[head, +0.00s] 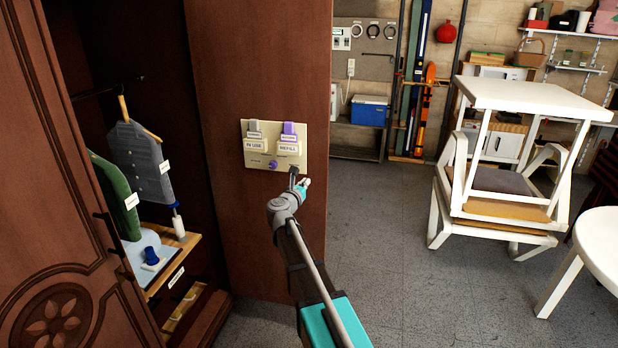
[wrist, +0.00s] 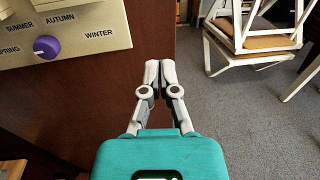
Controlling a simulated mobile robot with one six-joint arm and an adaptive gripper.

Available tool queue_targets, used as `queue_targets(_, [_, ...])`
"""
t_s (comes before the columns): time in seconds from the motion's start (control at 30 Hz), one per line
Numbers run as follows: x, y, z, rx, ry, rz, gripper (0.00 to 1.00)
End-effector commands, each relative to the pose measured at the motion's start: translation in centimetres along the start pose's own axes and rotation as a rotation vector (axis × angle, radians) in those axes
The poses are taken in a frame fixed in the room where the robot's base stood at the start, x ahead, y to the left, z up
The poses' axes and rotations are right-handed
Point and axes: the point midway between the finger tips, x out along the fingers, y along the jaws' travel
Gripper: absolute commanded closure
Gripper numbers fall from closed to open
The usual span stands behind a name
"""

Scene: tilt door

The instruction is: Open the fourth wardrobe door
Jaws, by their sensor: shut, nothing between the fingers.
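The brown wooden wardrobe stands at the left in the head view, with its dark interior showing. A carved door (head: 62,315) of it is at the far left. A tall plain brown panel (head: 258,60) stands to the right of the interior; I cannot tell whether it is a door or a side wall. Which door is the fourth is unclear. A cream control plate (head: 285,165) is on this panel, and its purple season knob shows in the wrist view (wrist: 47,47). My gripper (wrist: 160,68) is shut and empty, below and right of the plate, near the panel's right edge.
Hanging garments (head: 140,165) and a small shelf (head: 172,255) are inside the wardrobe. Stacked white furniture (head: 530,97) and a round white table (head: 598,240) stand at the right. Clear grey floor (head: 400,230) lies between. A blue cooler (head: 369,112) is at the back.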

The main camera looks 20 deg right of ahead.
Motion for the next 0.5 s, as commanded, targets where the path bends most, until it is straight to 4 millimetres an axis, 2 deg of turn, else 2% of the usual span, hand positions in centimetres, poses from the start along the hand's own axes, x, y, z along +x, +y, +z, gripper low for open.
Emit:
queue_targets(0.03, [-1.1, -0.3, 0.0, 0.0, 0.0, 0.002, 1.0])
queue_targets(0.2, [-3.0, -0.6, 0.0, 0.0, 0.0, 0.0, 1.0])
queue_targets(0.5, [-4.0, -0.7, 0.0, 0.0, 0.0, 0.0, 1.0])
